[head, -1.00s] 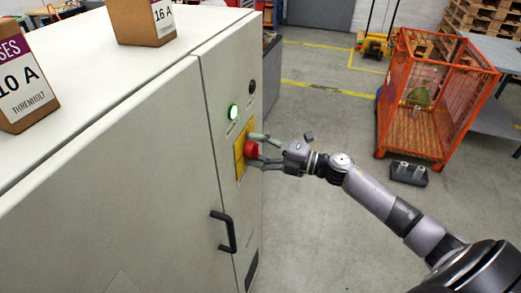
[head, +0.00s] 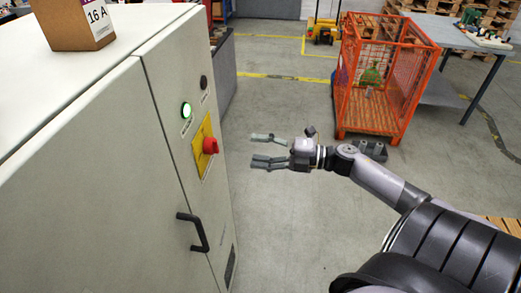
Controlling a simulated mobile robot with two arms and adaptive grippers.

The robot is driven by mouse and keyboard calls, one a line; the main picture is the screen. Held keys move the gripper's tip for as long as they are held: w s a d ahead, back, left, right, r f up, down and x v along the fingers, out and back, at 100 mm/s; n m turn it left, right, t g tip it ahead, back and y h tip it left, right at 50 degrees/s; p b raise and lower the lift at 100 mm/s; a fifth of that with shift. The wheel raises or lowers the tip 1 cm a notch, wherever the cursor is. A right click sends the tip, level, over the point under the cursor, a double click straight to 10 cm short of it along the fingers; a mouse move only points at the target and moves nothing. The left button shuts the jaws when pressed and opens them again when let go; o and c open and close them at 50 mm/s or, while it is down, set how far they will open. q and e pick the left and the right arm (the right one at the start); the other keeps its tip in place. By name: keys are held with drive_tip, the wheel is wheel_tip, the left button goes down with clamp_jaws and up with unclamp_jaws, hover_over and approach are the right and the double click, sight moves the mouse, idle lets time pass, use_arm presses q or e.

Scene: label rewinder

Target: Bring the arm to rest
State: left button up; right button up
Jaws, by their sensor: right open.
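My right gripper (head: 268,150) is open and empty in the head view. Its fingers point left toward the cabinet (head: 95,190), with a clear gap between them and the red switch knob (head: 210,146). The knob sits on a yellow plate (head: 200,158) on the cabinet's narrow door. My right arm reaches in from the lower right. My left gripper is not in view.
A green lamp (head: 187,110) glows above the plate, and a black handle (head: 194,232) sticks out below it. A box (head: 72,27) stands on the cabinet. An orange mesh cage (head: 380,80) and a grey table (head: 455,33) stand behind my arm. Floor below the gripper is clear.

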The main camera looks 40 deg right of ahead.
idle(0.4)
